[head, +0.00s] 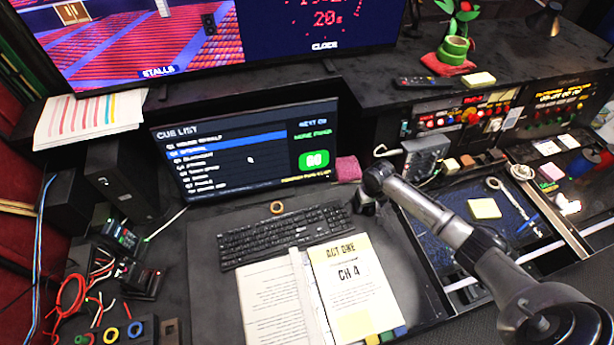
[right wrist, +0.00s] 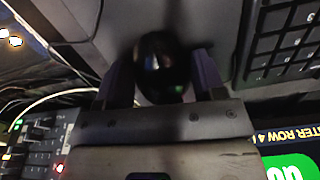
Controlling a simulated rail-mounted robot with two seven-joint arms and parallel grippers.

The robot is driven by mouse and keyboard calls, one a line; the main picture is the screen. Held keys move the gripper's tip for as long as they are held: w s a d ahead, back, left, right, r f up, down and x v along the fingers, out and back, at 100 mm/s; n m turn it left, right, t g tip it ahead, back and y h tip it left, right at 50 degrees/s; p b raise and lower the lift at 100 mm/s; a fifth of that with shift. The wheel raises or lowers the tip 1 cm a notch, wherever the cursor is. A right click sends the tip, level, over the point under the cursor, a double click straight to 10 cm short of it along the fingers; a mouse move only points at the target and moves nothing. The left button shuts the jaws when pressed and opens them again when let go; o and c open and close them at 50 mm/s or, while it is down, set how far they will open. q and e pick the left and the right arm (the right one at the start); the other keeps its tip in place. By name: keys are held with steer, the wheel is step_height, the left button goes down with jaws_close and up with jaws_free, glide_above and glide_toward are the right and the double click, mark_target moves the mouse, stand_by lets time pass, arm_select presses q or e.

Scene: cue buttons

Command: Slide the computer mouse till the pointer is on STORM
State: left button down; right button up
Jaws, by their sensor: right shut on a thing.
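The black computer mouse (right wrist: 158,62) sits between the two fingers of my right gripper (right wrist: 161,78) in the right wrist view, and the gripper is shut on it. In the head view my right gripper (head: 367,206) is on the desk just right of the keyboard, and it mostly hides the mouse. The cue list monitor (head: 250,150) shows a blue highlighted row near the top. The white pointer (head: 250,159) is below that row, right of the cue names. The small row names are blurred, so I cannot surely read STORM. My left gripper is not in view.
The keyboard (head: 283,234) lies left of the mouse, with an open script binder (head: 345,285) in front. A pink block (head: 348,169) and a grey box (head: 425,155) stand behind the gripper. A tray (head: 440,232) with tools is to the right.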

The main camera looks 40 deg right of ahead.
stand_by(0.7)
steer(key=shift+o, duration=0.8)
steer(key=o, duration=0.5)
steer(key=shift+o, duration=0.2)
